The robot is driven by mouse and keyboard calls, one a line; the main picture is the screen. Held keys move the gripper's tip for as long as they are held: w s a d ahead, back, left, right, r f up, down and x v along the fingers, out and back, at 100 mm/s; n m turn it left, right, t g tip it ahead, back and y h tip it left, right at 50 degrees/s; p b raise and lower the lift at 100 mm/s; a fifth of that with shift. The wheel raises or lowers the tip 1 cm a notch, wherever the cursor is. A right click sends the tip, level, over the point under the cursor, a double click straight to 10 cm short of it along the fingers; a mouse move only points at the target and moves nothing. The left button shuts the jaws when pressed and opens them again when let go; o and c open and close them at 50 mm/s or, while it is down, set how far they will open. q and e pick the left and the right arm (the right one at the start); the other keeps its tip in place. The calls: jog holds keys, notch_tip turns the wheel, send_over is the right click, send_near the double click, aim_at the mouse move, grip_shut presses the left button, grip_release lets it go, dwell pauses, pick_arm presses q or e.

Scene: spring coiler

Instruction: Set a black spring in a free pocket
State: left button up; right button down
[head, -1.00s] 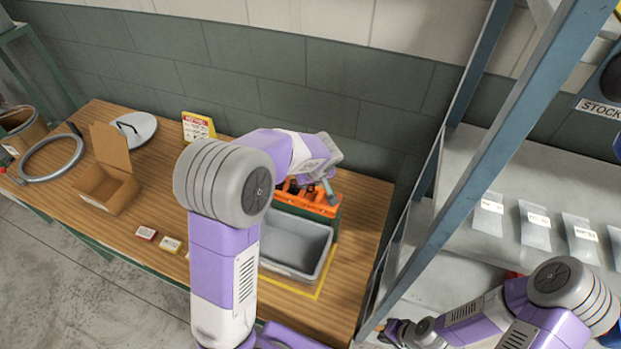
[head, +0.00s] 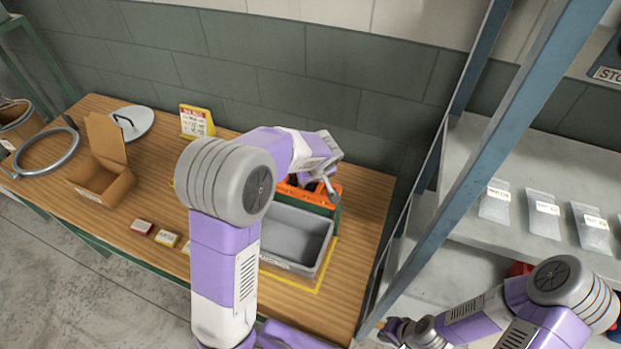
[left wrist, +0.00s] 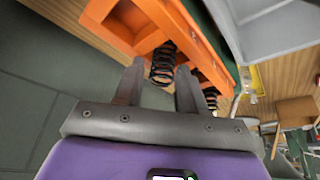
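An orange rack (head: 322,199) with pockets stands on the workbench behind a grey bin. It also shows in the left wrist view (left wrist: 190,38). One black spring (left wrist: 163,64) stands out of the rack, and another black spring (left wrist: 211,98) shows farther right. My left gripper (left wrist: 160,68) is at the rack with its fingers spread on either side of the first spring, and a gap shows beside it. How deep that spring sits is hidden. In the head view my arm covers part of the rack. My right gripper (head: 388,330) is low, beside the shelf post; its fingers are too small to read.
An empty grey bin (head: 297,238) sits in front of the rack. A cardboard box (head: 105,180), a grey ring (head: 47,152), small labelled cards (head: 166,239) and a yellow sign (head: 196,121) are farther left. A blue shelf post (head: 470,180) stands right of the bench.

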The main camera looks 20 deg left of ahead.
pick_arm(q)
jog(key=shift+o, duration=0.9)
jog(key=shift+s+a+f+g, duration=0.1)
jog(key=shift+s+f+g, duration=0.25)
jog(key=shift+f, duration=0.35)
jog(key=shift+s, duration=0.1)
jog(key=shift+a, duration=0.15)
jog(key=shift+r, duration=0.3)
jog(key=v, duration=0.7)
jog(key=shift+w+d+r, duration=0.25)
jog(key=shift+d+r, duration=0.05)
jog(key=shift+r, duration=0.15)
notch_tip(320, 180, up, 9)
jog(key=p, duration=0.6)
jog(key=shift+s+d+f, duration=0.1)
